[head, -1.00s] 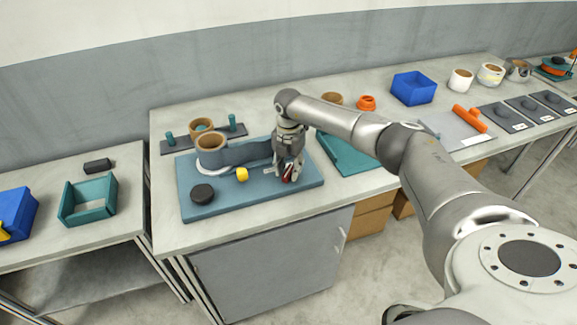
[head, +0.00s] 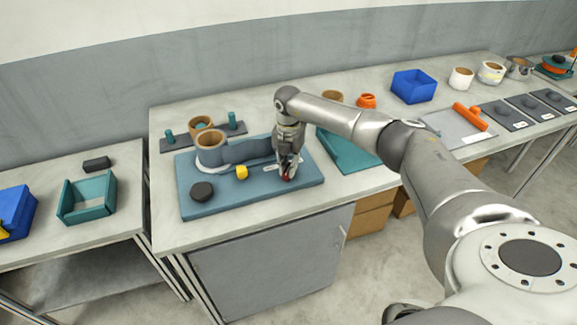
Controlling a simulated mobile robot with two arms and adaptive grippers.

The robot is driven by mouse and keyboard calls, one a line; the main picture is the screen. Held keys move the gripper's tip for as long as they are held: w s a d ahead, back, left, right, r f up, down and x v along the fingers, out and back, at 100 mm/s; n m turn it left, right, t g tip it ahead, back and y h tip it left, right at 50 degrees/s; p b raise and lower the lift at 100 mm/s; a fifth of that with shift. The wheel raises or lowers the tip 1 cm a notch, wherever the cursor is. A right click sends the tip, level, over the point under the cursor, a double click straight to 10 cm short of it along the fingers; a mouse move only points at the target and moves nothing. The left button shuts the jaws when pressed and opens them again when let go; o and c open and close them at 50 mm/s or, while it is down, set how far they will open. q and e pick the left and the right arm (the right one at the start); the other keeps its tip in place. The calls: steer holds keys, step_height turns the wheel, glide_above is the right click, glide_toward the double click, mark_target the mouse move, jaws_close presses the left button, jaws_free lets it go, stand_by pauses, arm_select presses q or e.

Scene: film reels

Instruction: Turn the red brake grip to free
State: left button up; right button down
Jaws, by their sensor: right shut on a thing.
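The red brake grip (head: 287,178) shows as a small dark red piece near the front right of the blue-grey base board (head: 235,201). My right gripper (head: 287,172) points down over it and is shut on it. The fingers hide much of the grip, so its exact angle is hard to tell. A pale label strip (head: 271,168) lies on the board just left of the fingers. My left gripper is out of view.
On the board are a brown-topped reel hub (head: 211,144), a yellow knob (head: 242,172) and a black knob (head: 202,191). Behind stands a grey rack with teal pegs (head: 232,121). A teal tray (head: 344,152) lies right of the board.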

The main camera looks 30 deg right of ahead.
steer(key=n+b, duration=0.2)
steer(key=n, duration=0.2)
steer(key=shift+f, duration=0.1)
steer(key=n+b, duration=0.2)
steer(key=n, duration=0.2)
steer(key=shift+n, duration=0.4)
steer(key=n+b, duration=0.1)
steer(key=n, duration=0.2)
steer(key=shift+n, duration=0.3)
steer(key=n+b, duration=0.1)
steer(key=n, duration=0.3)
steer(key=shift+b, duration=0.4)
steer(key=shift+n, duration=0.3)
steer(key=c, duration=1.4)
jaws_free()
steer(key=shift+c, duration=0.2)
